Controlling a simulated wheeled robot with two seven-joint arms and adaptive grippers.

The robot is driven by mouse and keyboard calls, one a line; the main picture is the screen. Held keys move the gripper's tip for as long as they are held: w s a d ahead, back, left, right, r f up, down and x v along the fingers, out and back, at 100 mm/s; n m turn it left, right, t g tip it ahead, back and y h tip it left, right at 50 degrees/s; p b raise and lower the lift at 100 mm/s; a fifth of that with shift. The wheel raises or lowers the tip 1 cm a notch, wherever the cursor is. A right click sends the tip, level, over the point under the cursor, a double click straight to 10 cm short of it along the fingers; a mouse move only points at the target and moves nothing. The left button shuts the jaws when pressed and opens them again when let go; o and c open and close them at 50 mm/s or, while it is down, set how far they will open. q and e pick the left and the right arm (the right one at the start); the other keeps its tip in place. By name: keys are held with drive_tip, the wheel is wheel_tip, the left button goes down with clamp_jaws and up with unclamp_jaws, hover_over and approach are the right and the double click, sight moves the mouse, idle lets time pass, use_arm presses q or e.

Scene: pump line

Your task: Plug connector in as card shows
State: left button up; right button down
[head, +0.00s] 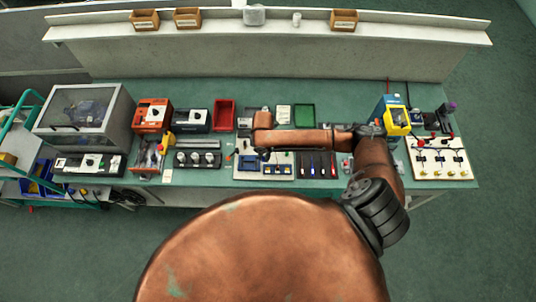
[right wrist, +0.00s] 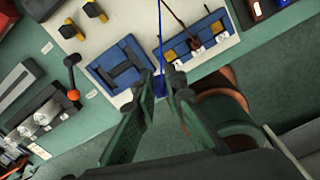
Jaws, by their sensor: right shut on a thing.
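My right gripper (right wrist: 160,88) is shut on a small blue connector (right wrist: 159,84), whose thin blue cable runs upward in the right wrist view. It is over the near edge of a white panel (right wrist: 130,20), between a blue block with a dark recess (right wrist: 120,65) and a blue strip with numbered labels (right wrist: 197,40). A dark plug with a brown cable (right wrist: 194,42) is at the middle of the strip. In the head view the panel (head: 240,174) lies under my right forearm, and the gripper (head: 262,153) is small there. A white card (head: 284,114) lies behind, unreadable. My left gripper is not in view.
Three knobs (right wrist: 42,120) and an orange-tipped lever (right wrist: 73,94) stand left of the panel. A black module with lit switches (head: 318,166) is right of it. A green tray (head: 304,116) and red tray (head: 224,115) are behind. A yellow-fronted device (head: 397,121) stands right.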

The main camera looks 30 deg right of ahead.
sight(268, 168)
drive_tip(key=shift+s+d+f+n, duration=0.2)
drive_tip(key=shift+f+n, duration=0.35)
drive_tip(key=shift+n, duration=0.05)
drive_tip(key=shift+s+d+f+n, duration=0.15)
drive_tip(key=shift+d+f+n, duration=0.1)
drive_tip(key=shift+f+n, duration=0.35)
drive_tip(key=shift+s+d+f+n, duration=0.2)
drive_tip(key=shift+f+n, duration=0.3)
drive_tip(key=shift+n, duration=0.1)
wheel_tip(268, 168, down, 3)
drive_tip(key=b, duration=0.3)
drive_tip(key=shift+r+b, duration=0.1)
drive_tip(key=shift+b, duration=0.2)
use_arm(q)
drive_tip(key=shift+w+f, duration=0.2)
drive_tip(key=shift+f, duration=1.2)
use_arm(e)
drive_tip(key=shift+f, duration=0.45)
use_arm(q)
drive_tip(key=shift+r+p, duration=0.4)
drive_tip(key=shift+p, duration=0.05)
use_arm(e)
drive_tip(key=shift+f, duration=0.15)
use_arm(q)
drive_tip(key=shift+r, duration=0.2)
use_arm(e)
drive_tip(key=shift+f, duration=0.45)
drive_tip(key=c, duration=2.3)
unclamp_jaws()
drive_tip(key=shift+f, duration=0.1)
